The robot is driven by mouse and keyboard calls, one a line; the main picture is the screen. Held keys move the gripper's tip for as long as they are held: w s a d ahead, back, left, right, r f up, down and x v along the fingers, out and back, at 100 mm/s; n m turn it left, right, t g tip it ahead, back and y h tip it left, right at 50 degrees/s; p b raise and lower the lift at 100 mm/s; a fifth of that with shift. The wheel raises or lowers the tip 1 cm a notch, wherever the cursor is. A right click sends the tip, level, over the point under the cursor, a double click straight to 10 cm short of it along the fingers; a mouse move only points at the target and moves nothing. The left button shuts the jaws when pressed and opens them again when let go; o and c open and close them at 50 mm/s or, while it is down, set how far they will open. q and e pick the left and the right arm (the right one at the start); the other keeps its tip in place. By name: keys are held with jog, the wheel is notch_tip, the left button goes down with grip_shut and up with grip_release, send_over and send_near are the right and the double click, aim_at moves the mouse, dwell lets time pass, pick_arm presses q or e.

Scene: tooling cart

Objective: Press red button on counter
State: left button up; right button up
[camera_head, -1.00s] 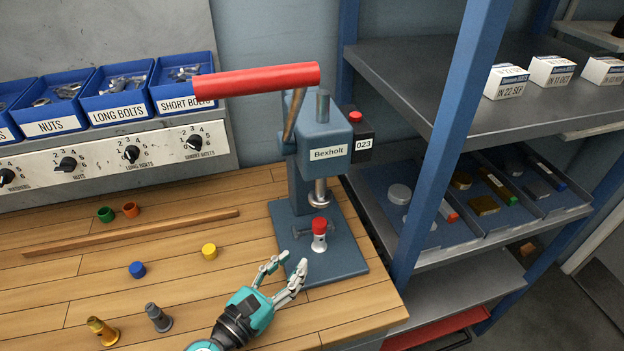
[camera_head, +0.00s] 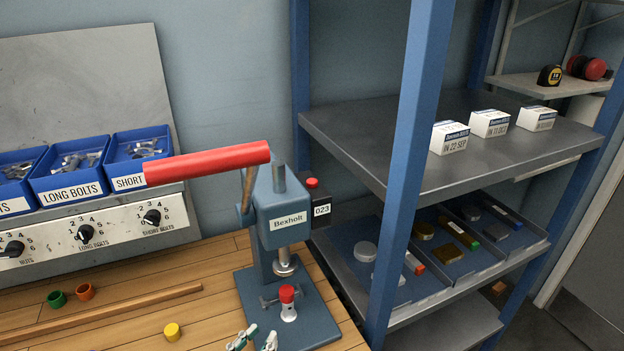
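The counter (camera_head: 322,210) is a small black box reading 023 on the right side of the blue Bexholt press (camera_head: 287,207). Its red button (camera_head: 312,183) sits on top and is in clear view. My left gripper (camera_head: 256,338) shows only its fingertips at the bottom edge, spread apart and empty. It is in front of the press base, well below the counter and apart from it. The rest of that gripper is cut off. My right gripper is not in view.
The press's red lever (camera_head: 207,163) sticks out to the left, above the bench. A red-capped part (camera_head: 288,303) stands on the press base. A blue shelf post (camera_head: 408,170) rises to the right of the counter. Blue bolt bins (camera_head: 70,178) are at the left.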

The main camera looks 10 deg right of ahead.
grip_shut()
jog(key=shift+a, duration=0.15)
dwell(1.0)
